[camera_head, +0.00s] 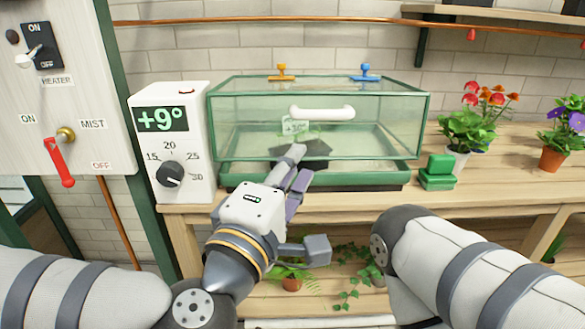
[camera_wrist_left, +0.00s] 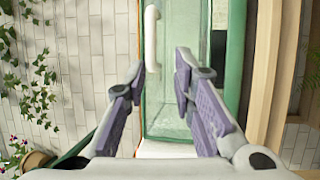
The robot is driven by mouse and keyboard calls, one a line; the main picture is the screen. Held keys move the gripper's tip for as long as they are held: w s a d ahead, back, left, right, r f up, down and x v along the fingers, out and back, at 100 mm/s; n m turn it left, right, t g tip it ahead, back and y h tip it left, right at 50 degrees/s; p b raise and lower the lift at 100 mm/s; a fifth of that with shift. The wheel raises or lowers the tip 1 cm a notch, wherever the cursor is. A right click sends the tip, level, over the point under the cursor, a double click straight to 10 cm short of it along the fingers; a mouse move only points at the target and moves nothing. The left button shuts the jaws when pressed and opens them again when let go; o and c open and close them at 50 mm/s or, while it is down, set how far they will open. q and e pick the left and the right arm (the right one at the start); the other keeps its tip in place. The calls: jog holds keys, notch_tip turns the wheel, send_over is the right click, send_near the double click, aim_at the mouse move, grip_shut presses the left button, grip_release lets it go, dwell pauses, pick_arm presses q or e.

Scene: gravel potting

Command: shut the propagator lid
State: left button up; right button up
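The propagator is a clear glass box with green edges on a dark green tray (camera_head: 330,182). Its lid (camera_head: 240,120) has a white handle (camera_head: 322,112) on the front pane; the lower front edge of that pane sits just above the tray's rim, and I cannot tell how far it stands off the tray. In the left wrist view the handle (camera_wrist_left: 152,38) and glass (camera_wrist_left: 172,112) show turned sideways. My left gripper (camera_head: 298,165) is in front of the lower front pane, below the handle. Its fingers (camera_wrist_left: 160,78) are apart and hold nothing. My right gripper is out of view.
A white thermostat box (camera_head: 170,140) stands close left of the propagator. Green blocks (camera_head: 438,172) and flower pots (camera_head: 457,160) stand to the right on the wooden bench (camera_head: 500,185). Orange (camera_head: 282,72) and blue (camera_head: 366,72) fittings are at the propagator's back top edge.

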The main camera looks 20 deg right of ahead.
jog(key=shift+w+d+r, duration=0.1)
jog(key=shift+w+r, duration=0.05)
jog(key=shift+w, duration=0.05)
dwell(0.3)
